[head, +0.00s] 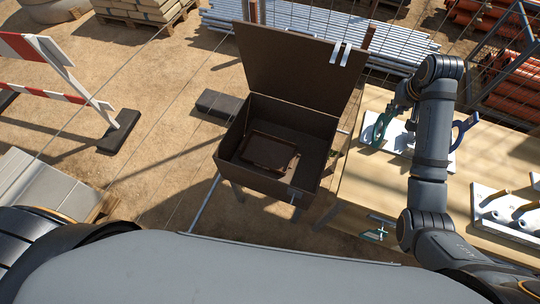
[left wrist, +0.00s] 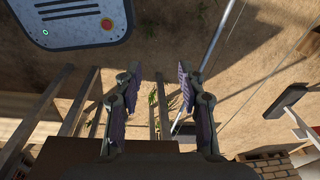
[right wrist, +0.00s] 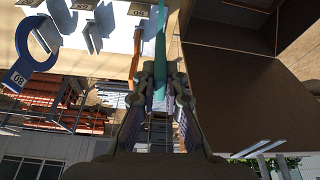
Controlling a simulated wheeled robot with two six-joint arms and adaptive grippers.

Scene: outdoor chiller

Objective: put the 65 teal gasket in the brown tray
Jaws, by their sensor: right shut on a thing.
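The teal gasket (head: 381,127) is a ring seen at a slant, at the left end of the white rack (head: 403,139) on the wooden table. My right gripper (head: 399,106) is shut on it, and it shows edge-on between the fingers in the right wrist view (right wrist: 160,48). Whether it still touches the rack is unclear. The brown tray (head: 268,151) lies inside an open brown box (head: 262,183), left of the table. My left gripper (left wrist: 160,75) is open and empty over the ground, outside the head view.
A blue gasket (head: 465,130) marked 80 stands on the rack, right of the teal one. The box lid (head: 295,68) stands raised at the back. A metal block with pegs (head: 507,216) lies farther right. Bare table (head: 365,185) shows between box and rack.

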